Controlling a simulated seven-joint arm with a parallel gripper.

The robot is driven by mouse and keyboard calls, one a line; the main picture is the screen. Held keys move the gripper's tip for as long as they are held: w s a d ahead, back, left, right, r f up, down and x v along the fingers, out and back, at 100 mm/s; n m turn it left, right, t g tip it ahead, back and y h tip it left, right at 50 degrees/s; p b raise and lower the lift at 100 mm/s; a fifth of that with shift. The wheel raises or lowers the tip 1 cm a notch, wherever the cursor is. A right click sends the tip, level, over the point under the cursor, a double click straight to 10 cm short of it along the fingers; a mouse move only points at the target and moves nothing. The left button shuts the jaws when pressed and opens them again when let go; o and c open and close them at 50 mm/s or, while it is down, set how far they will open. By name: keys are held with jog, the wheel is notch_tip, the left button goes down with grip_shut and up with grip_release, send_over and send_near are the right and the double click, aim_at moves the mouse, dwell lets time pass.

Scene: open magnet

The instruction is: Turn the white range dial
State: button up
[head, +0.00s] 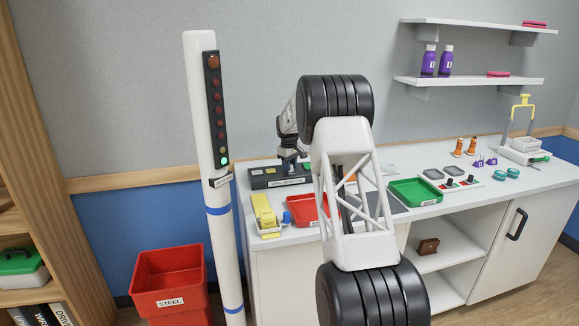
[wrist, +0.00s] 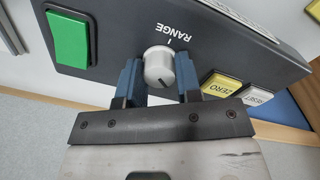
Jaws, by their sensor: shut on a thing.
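The white range dial (wrist: 158,70) sits on a dark panel (wrist: 120,20) under the word RANGE, which reads upside down in the wrist view. My gripper (wrist: 159,64) has one blue finger on each side of the dial and is shut on it. A short white tick marks the panel beside the dial. In the head view, my gripper (head: 289,158) points down at the dark panel (head: 265,179) at the bench's back left; the dial is hidden there.
The panel also carries a green button (wrist: 68,38), a yellow ZERO button (wrist: 220,85) and a pale button (wrist: 257,97). A yellow holder (head: 265,213), red tray (head: 303,209) and green tray (head: 415,191) stand nearby. A white pole (head: 199,120) stands left of the bench.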

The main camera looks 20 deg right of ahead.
jog(key=m, duration=0.5)
jog(key=shift+m, duration=2.3)
jog(key=o, duration=0.9)
jog(key=shift+r, duration=0.15)
